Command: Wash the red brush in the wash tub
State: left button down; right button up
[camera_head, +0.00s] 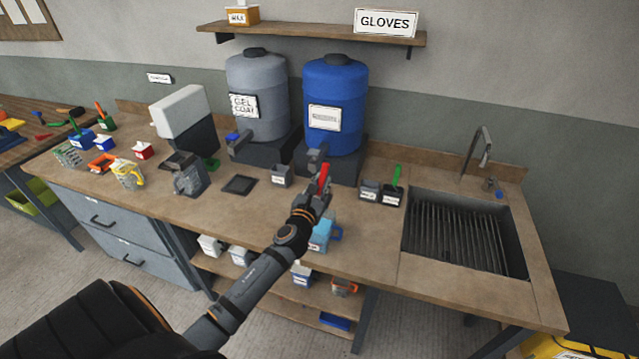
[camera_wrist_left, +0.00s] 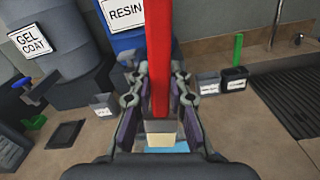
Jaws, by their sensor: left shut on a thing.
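My left gripper (camera_head: 318,192) is shut on the red brush (camera_head: 323,174) and holds it above the bench's front part. In the left wrist view the red handle (camera_wrist_left: 158,50) stands upright between the fingers, and the pale bristles (camera_wrist_left: 160,133) point down. A light blue container (camera_head: 320,238) sits below the gripper, partly hidden by my arm; some light blue shows below the bristles in the wrist view. To the right stand two small dark tubs with white labels, a left one (camera_head: 369,190) and a right one (camera_head: 391,195); I cannot read which is the wash tub. My right gripper is out of view.
A green-handled tool (camera_head: 397,175) stands in the right tub. A sink with a ribbed grate (camera_head: 455,232) and tap (camera_head: 482,148) is at the right. A grey gel coat drum (camera_head: 258,85) and a blue resin drum (camera_head: 336,85) stand behind.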

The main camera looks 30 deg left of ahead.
pick_arm(q)
jog(key=shift+d+f+b, duration=0.2)
jog(key=shift+f+b, duration=0.2)
jog(key=shift+f, duration=0.1)
jog(key=shift+d+f+b, duration=0.15)
jog(key=shift+f+b, duration=0.2)
jog(key=shift+f, duration=0.15)
notch_tip(320, 180, down, 5)
jog(key=b, duration=0.4)
jog(key=shift+w+r, duration=0.1)
jog(key=shift+r, duration=0.1)
jog(key=f+b, duration=0.3)
jog(key=shift+a, duration=0.3)
jog(key=shift+a+f+b, duration=0.15)
jog(key=shift+f+b, duration=0.45)
jog(key=shift+f, duration=0.2)
jog(key=shift+a+f+b, duration=0.25)
jog(key=shift+f+b, duration=0.5)
jog(key=shift+f, duration=0.1)
